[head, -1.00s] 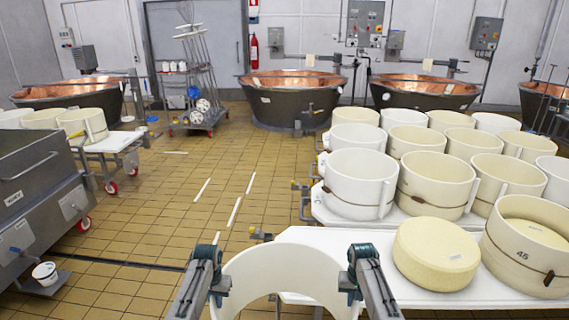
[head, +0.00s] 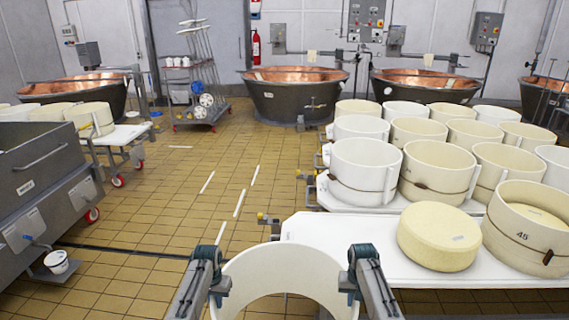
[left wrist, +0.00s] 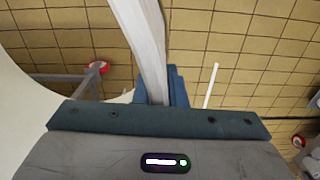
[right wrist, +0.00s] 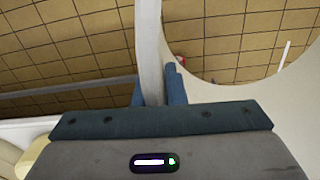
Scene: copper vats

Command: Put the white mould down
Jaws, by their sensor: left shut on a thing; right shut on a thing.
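The white mould (head: 290,262) is an open ring, held between my two grippers at the bottom middle of the head view. My left gripper (head: 219,285) is shut on its left wall and my right gripper (head: 350,284) on its right wall. Its wall curves at the left of the left wrist view (left wrist: 15,100) and at the right of the right wrist view (right wrist: 245,98). The floor shows through the ring. The mould overlaps the near left corner of the white table (head: 405,270) in the picture; I cannot tell whether they touch.
On the table, a pale cheese wheel (head: 438,238) lies right of the mould, and a mould marked 45 (head: 525,235) holds cheese. Another table behind bears several moulds (head: 365,172). A steel tank (head: 40,180) stands left. The tiled floor between is clear.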

